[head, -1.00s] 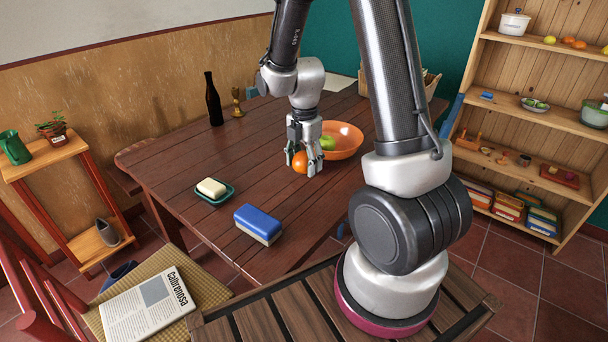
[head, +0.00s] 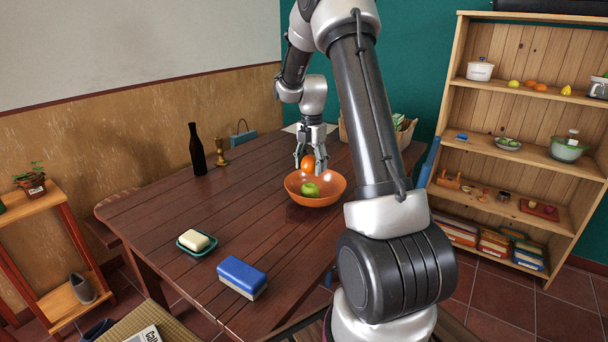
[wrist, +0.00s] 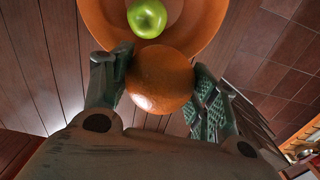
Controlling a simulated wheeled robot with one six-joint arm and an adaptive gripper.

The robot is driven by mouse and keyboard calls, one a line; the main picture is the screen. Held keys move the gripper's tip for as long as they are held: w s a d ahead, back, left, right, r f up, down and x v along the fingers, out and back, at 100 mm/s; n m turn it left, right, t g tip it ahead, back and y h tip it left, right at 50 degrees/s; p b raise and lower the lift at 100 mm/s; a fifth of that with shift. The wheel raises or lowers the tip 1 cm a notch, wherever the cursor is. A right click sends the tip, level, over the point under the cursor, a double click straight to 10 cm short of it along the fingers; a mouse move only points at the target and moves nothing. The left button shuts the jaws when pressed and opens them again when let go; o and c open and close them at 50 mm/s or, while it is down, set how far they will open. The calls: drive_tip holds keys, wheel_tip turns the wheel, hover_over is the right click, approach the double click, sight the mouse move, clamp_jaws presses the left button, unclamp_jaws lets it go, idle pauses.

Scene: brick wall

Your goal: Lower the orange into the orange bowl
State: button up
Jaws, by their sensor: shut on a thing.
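The orange (head: 308,163) is held between the fingers of my gripper (head: 310,166), above the far rim side of the orange bowl (head: 330,197) in the head view. In the wrist view, the orange (wrist: 160,80) sits between the two fingertips and overlaps the near rim of the bowl (wrist: 205,25). A green apple (head: 310,189) lies inside the bowl. It also shows in the wrist view (wrist: 147,18), beyond the orange. The exact height of the orange over the bowl is hard to tell.
A dark bottle (head: 196,150) and a brass goblet (head: 221,152) stand at the back left. A box (head: 405,133) stands behind the bowl.

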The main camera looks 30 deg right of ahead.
hover_over(320, 193)
wheel_tip(320, 193, down, 3)
drive_tip(key=shift+r, duration=0.1)
idle(0.5)
drive_tip(key=shift+f, duration=3.3)
drive_tip(key=shift+f, duration=1.1)
drive_tip(key=o, duration=1.2)
